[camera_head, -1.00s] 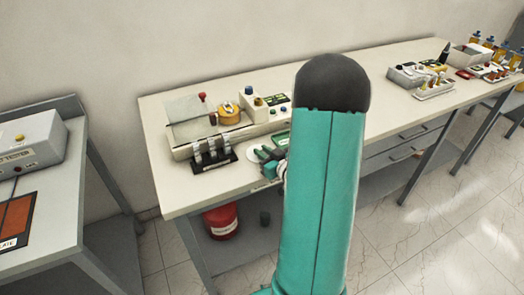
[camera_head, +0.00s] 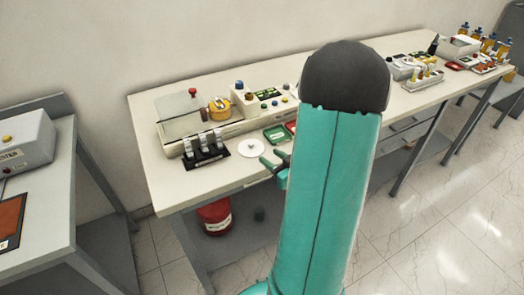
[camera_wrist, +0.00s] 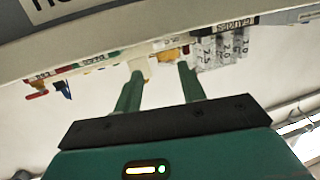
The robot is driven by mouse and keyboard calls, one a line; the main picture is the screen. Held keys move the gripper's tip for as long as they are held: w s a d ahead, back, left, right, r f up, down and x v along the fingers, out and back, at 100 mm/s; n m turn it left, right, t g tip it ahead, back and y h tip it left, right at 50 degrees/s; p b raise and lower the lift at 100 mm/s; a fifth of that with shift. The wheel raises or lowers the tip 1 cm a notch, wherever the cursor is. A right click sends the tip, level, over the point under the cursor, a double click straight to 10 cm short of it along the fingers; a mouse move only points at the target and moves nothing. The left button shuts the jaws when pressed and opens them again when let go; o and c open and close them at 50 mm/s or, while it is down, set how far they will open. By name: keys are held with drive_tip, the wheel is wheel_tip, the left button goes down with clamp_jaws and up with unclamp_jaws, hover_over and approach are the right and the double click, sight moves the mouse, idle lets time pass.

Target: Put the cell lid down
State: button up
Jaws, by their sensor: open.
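A round white disc with a small dark centre, which looks like the cell lid (camera_head: 251,148), lies flat on the bench top near its front edge. My gripper (camera_head: 270,160) is just to the right of the disc and nearer the front edge, apart from it. Its green fingers (camera_wrist: 160,75) are spread in the wrist view with nothing clearly held between them. My upper arm hides part of the bench to the right. I cannot clearly make out the disc in the wrist view.
A tester with a raised grey cover (camera_head: 185,112) and a yellow part (camera_head: 219,109) is behind. A green tray (camera_head: 275,135) lies to the right. A red container (camera_head: 215,217) is beneath the bench.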

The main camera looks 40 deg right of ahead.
drive_tip(key=w+r+g, duration=0.1)
drive_tip(key=w+a+r+g+h, duration=0.1)
drive_tip(key=r, duration=0.1)
drive_tip(key=w+r+h, duration=0.1)
drive_tip(key=r, duration=0.1)
drive_tip(key=shift+w+a+r+n+g, duration=0.15)
drive_tip(key=shift+w+a+n+g, duration=0.15)
drive_tip(key=shift+w+a+g, duration=0.1)
drive_tip(key=s+a+r+m+g, duration=0.1)
drive_tip(key=a+r+g, duration=0.1)
drive_tip(key=a+r, duration=0.45)
drive_tip(key=s+a+r+g, duration=0.1)
drive_tip(key=a+r+g, duration=0.2)
drive_tip(key=a, duration=0.7)
drive_tip(key=s+a+r+n+g+y, duration=0.1)
drive_tip(key=s+a+g+y, duration=0.1)
drive_tip(key=s+a, duration=0.7)
drive_tip(key=a+y, duration=0.1)
drive_tip(key=a, duration=0.2)
drive_tip(key=shift+s+r+g, duration=0.15)
drive_tip(key=shift+r+g, duration=0.25)
drive_tip(key=shift+c, duration=0.4)
drive_tip(key=shift+d, duration=0.2)
